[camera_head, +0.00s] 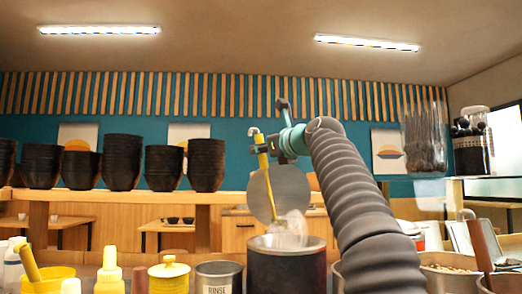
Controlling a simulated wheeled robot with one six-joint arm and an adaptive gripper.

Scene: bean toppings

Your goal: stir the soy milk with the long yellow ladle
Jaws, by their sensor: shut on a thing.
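My gripper (284,146) is at the middle of the view, shut on the long yellow ladle (267,185) near the top of its handle. The ladle is close to upright, its hooked grey top above the jaws and its yellow shaft running down. Its lower end is above or behind the rim of a dark round pot (285,270) with a metal rim; I cannot tell whether it reaches inside. Whitish steam or a pale shape shows over the pot. The soy milk itself is hidden by the pot's wall. A round grey disc (290,192) shows just behind the ladle shaft.
A yellow lidded jar (169,276), a metal can marked RINSE (219,277) and yellow bottles (109,272) stand left of the pot. A round container of toppings (450,268) stands to the right. Stacked black bowls (124,163) line a shelf behind.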

